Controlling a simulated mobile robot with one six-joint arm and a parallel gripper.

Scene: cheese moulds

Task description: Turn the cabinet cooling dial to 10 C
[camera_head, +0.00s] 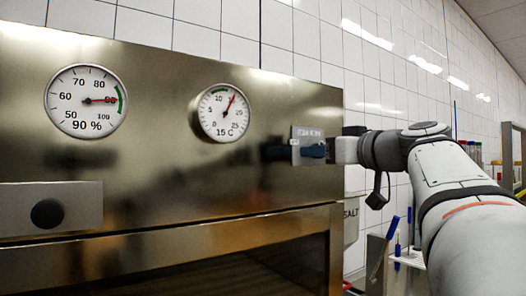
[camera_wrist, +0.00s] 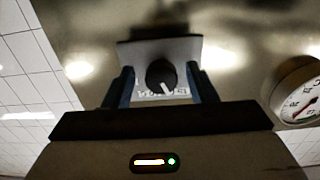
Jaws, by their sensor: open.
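The cooling dial (camera_wrist: 162,75) is a round black knob with a white pointer line, on a light label plate on the steel cabinet (camera_head: 150,170). In the wrist view its line points down and slightly right. My gripper (camera_wrist: 163,88) is open, one blue finger on each side of the knob, with gaps visible. In the head view my gripper (camera_head: 312,151) is at the label plate (camera_head: 307,133) and hides the knob. The temperature gauge (camera_head: 221,113) shows "15 C", its red needle pointing up and slightly right.
A humidity gauge (camera_head: 87,101) reading "90 %" is at the left of the panel. Another black knob (camera_head: 47,213) sits below it. A dark cabinet opening (camera_head: 220,268) lies under the panel. Blue-handled tools (camera_head: 397,238) stand below my arm.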

